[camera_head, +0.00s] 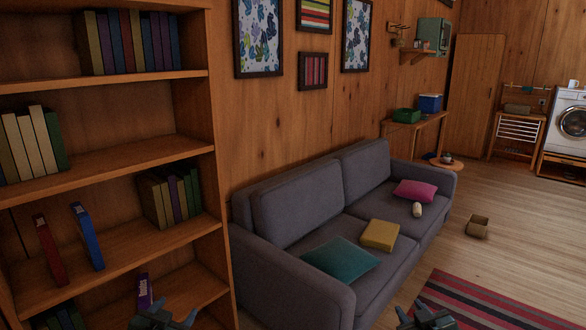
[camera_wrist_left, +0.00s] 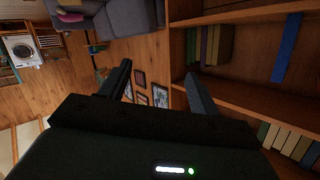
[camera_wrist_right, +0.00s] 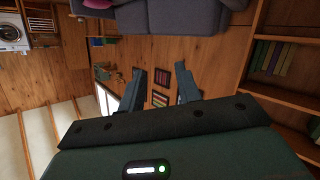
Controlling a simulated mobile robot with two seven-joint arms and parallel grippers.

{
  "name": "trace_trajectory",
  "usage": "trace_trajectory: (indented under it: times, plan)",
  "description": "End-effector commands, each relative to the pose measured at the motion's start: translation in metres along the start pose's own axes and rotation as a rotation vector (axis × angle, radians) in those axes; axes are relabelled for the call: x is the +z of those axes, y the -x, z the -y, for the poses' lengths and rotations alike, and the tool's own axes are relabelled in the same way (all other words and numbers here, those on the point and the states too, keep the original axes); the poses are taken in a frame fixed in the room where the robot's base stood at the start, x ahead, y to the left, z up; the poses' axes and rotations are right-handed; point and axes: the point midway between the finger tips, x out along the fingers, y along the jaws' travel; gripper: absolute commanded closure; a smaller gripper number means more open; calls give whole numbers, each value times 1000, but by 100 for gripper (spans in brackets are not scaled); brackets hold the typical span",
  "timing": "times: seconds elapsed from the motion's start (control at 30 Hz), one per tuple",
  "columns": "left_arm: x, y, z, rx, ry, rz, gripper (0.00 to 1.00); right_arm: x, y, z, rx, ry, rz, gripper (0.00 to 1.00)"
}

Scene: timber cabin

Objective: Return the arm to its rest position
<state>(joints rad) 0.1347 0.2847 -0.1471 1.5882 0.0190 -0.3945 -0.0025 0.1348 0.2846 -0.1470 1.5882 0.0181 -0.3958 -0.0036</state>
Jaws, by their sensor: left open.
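My left gripper (camera_head: 162,316) shows at the bottom edge of the head view, in front of the lower part of the bookshelf (camera_head: 110,160). Its fingers (camera_wrist_left: 158,85) stand wide apart in the left wrist view with nothing between them. My right gripper (camera_head: 428,316) shows at the bottom edge of the head view, in front of the striped rug. Its fingers (camera_wrist_right: 163,88) are apart in the right wrist view and hold nothing. Most of both arms is out of the head view.
A purple book (camera_head: 144,290) stands on a low shelf just behind my left gripper. A blue book (camera_head: 87,236) and a red book (camera_head: 48,248) lean above it. A grey sofa (camera_head: 285,255) stands between the grippers, farther back. Open floor (camera_head: 510,240) and a striped rug (camera_head: 490,300) lie right.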

Motion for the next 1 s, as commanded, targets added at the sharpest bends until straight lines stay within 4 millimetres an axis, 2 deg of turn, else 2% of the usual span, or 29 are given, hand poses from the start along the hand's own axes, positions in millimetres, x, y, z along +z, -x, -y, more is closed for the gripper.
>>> trace_trajectory:
  times: [0.03, 0.17, 0.2, 0.3, 0.4, 0.5, 0.67, 1.0]
  plan:
    - [27, 21, -27, 40, 14, 36, 38, 27, 21, 27, -41, -14, 35, 66]
    - [77, 82, -86, 133, 59, 113, 38, 77, 82, 86, -133, -60, 111, 66]
    - [90, 102, -102, 158, 77, 136, 38, 89, 102, 103, -159, -78, 135, 66]
    - [113, 153, -137, 213, 124, 193, 38, 113, 152, 137, -213, -125, 191, 66]
    - [126, 194, -160, 250, 166, 239, 38, 126, 194, 160, -251, -167, 238, 66]
    - [132, 223, -174, 272, 198, 270, 38, 132, 223, 174, -273, -199, 269, 66]
    - [134, 243, -182, 286, 220, 292, 38, 134, 242, 183, -287, -221, 291, 66]
    - [134, 243, -182, 286, 220, 292, 38, 134, 242, 183, -287, -221, 291, 66]
